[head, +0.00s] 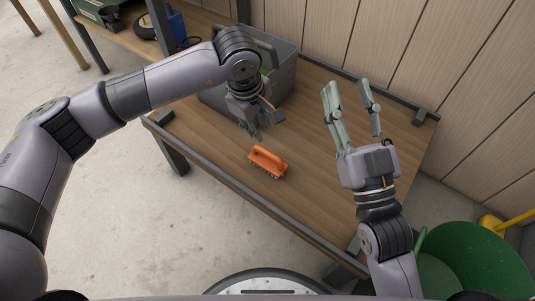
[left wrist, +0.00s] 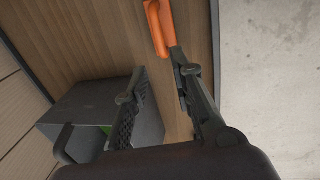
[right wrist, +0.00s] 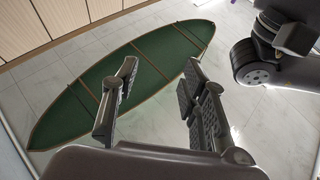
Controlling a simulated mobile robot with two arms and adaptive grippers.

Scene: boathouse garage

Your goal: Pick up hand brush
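The hand brush (head: 267,161) has an orange handle and a dark underside, and it lies on the wooden table near its front edge. The orange handle also shows at the top of the left wrist view (left wrist: 157,27). My left gripper (head: 256,132) points down just behind and left of the brush, apart from it. In the left wrist view its fingers (left wrist: 158,75) are spread with nothing between them. My right gripper (head: 352,108) is raised over the right part of the table, its fingers apart and empty. Its open fingers also show in the right wrist view (right wrist: 158,85).
A grey bin (head: 284,80) stands on the table behind my left gripper, with something green inside. The wooden table (head: 310,190) is clear around the brush, with a dark metal edge. A green tub (head: 480,262) stands on the floor at right. A wooden wall (head: 440,60) closes the back.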

